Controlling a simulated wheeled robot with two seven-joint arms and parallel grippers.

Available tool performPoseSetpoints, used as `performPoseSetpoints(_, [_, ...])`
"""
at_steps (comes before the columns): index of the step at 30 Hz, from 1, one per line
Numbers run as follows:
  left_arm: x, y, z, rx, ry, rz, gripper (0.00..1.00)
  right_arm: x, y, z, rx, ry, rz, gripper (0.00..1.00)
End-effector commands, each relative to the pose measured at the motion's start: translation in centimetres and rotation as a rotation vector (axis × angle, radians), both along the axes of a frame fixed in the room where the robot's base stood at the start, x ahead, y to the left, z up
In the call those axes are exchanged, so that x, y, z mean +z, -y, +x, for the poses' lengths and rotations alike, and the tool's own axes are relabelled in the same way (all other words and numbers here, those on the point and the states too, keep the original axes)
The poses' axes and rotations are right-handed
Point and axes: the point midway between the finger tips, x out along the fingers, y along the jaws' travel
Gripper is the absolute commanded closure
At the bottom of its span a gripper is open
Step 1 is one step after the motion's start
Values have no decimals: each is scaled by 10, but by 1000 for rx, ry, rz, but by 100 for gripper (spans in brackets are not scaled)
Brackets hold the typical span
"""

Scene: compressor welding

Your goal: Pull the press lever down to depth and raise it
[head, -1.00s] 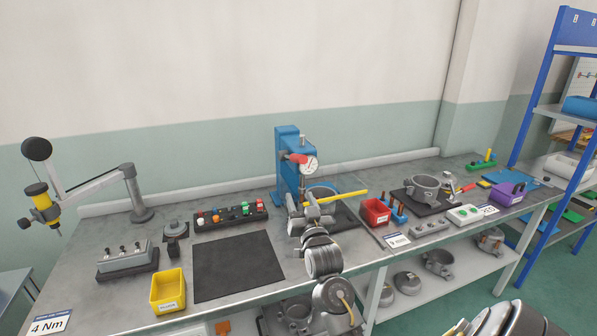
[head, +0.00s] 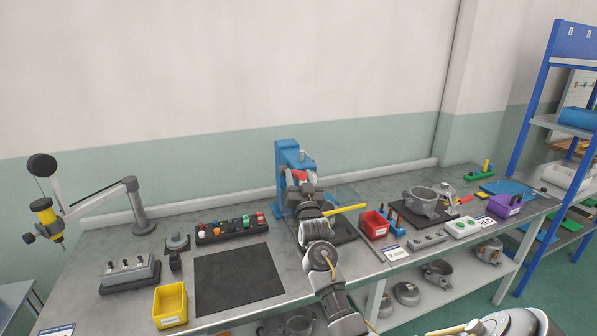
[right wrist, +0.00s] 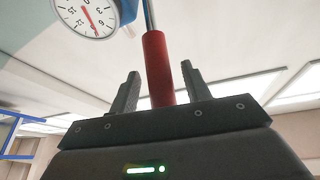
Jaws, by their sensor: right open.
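The blue arbor press (head: 284,155) stands at the back of the bench, slightly right of the middle. Its lever has a red handle (head: 299,175), partly hidden by my right gripper (head: 303,183) in the head view. In the right wrist view the red handle (right wrist: 157,62) stands between the two fingers of my right gripper (right wrist: 158,78), which are open. A gap shows on both sides of the handle. A round dial gauge (right wrist: 87,14) is at the top left there; in the head view it is hidden behind the gripper. My left gripper is not in view.
A yellow bar (head: 346,209) sticks out right of my forearm. A red bin (head: 373,225) and blue pegs (head: 393,221) stand right of the press. A black button box (head: 231,230) and dark mat (head: 239,279) lie left. The mat is clear.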

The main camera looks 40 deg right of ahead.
Motion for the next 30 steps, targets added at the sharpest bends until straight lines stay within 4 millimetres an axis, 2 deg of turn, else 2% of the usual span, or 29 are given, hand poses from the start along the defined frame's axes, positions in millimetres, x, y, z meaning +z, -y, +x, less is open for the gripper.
performPoseSetpoints(4, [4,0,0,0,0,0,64,4,4,7,0,0,0,52])
performPoseSetpoints(12, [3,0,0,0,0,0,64,3,4,8,0,0,0,52])
performPoseSetpoints(23, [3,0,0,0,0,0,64,3,4,8,0,0,0,98])
performPoseSetpoints(30, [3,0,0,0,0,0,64,4,3,10,3,-2,1,100])
